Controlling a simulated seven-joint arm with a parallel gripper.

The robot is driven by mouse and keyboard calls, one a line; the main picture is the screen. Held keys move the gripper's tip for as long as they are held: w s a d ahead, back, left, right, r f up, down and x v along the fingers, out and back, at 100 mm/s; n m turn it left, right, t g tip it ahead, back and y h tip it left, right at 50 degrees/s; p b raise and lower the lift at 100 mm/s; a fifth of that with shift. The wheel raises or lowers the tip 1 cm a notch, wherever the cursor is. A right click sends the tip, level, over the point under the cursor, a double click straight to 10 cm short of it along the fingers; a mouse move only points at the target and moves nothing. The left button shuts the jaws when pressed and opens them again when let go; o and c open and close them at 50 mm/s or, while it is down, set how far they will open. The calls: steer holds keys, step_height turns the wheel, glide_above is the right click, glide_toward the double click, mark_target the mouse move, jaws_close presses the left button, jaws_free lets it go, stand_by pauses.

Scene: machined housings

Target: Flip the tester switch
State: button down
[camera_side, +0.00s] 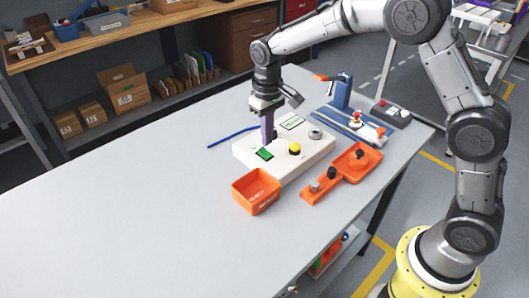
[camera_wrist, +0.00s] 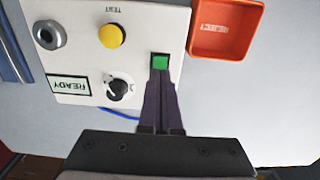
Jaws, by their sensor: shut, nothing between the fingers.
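The tester is a white box (camera_side: 307,150) on the grey table; it fills the upper left of the wrist view (camera_wrist: 140,75). Its green switch (camera_side: 265,154) sits near one corner of the top and also shows in the wrist view (camera_wrist: 159,61). My gripper (camera_side: 269,141) points down over the box, right by the green switch. Its dark fingers (camera_wrist: 161,73) are together and empty, with the tips at the switch's near edge in the wrist view. I cannot tell whether they touch it. The tester also has a yellow button (camera_wrist: 112,36), a black knob (camera_wrist: 118,88) and a READY display (camera_wrist: 69,85).
An orange bin (camera_side: 256,191) stands close beside the tester's switch end. An orange tray (camera_side: 342,173) with dark parts lies in front. A blue stand (camera_side: 342,92) and a blue cable (camera_side: 232,137) are near the box. The table's left side is clear.

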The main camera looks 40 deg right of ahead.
steer(key=shift+r, duration=1.75)
step_height(320, 180, up, 4)
steer(key=t, duration=0.1)
glide_above(267, 154)
steer(key=s+d+r+t, duration=0.3)
steer(key=s+d+r, duration=0.1)
steer(key=s+r, duration=0.9)
steer(key=s+d+f, duration=0.1)
steer(key=s+f, duration=0.3)
steer(key=s, duration=0.4)
steer(key=s+d+f+t, duration=0.1)
steer(key=s+f, duration=0.3)
steer(key=s, duration=0.5)
steer(key=shift+s+f+t, duration=0.2)
steer(key=shift+t, duration=0.1)
